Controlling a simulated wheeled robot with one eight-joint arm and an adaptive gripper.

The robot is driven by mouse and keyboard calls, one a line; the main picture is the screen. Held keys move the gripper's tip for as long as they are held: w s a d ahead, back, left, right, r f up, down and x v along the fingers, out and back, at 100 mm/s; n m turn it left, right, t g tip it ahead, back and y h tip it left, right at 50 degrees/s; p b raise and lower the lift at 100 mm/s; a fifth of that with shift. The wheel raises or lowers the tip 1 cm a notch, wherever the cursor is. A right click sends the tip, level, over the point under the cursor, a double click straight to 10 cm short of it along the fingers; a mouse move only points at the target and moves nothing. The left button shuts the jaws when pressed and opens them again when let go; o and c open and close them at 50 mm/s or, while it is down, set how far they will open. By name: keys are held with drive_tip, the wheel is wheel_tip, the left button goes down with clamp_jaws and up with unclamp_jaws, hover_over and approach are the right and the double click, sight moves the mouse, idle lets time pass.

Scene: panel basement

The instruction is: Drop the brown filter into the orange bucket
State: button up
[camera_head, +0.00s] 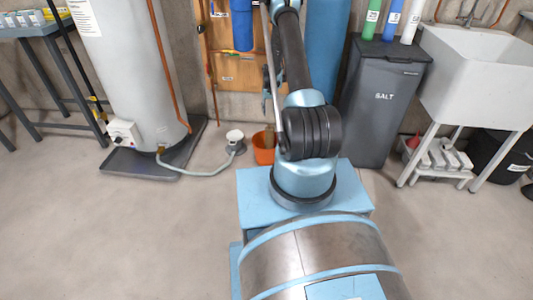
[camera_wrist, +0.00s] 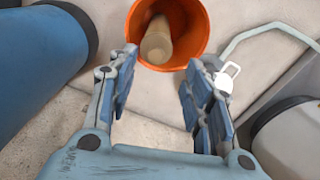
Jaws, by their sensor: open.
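The orange bucket (camera_wrist: 192,20) is at the top of the wrist view. The brown filter (camera_wrist: 157,40), a tan cylinder, is inside it, tilted, with one end toward me. In the head view the bucket (camera_head: 263,156) stands on the floor left of my arm. My gripper (camera_wrist: 163,66) is open, its two blue-grey fingers spread apart with nothing between them. In the wrist view the fingertips appear just below the bucket's near rim, and the filter is beyond them. In the head view my gripper (camera_head: 268,97) is partly hidden behind my arm.
A grey tank (camera_head: 130,70) on a dark tray stands left, with a hose to a small white-topped floor piece (camera_head: 235,138). A blue cylinder (camera_head: 328,50), a dark salt bin (camera_head: 380,100) and a white sink (camera_head: 475,70) stand right. Front-left floor is clear.

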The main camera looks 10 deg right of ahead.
wheel_tip(320, 180, up, 12)
idle(0.7)
drive_tip(key=shift+f, duration=0.1)
drive_tip(key=s+r, duration=0.5)
drive_tip(key=r, duration=0.4)
drive_tip(key=s+r, duration=0.5)
drive_tip(key=r, duration=0.4)
drive_tip(key=s+a+r+t, duration=0.1)
drive_tip(key=s+r, duration=0.9)
drive_tip(key=s, duration=0.4)
drive_tip(key=s+r, duration=0.3)
drive_tip(key=s, duration=1.5)
drive_tip(key=s+f, duration=0.3)
drive_tip(key=s, duration=0.4)
drive_tip(key=s+f+t, duration=0.1)
drive_tip(key=s+f, duration=0.3)
drive_tip(key=s, duration=0.3)
drive_tip(key=shift+s+a+f, duration=0.15)
drive_tip(key=shift+s+a, duration=0.2)
drive_tip(key=shift+a, duration=0.1)
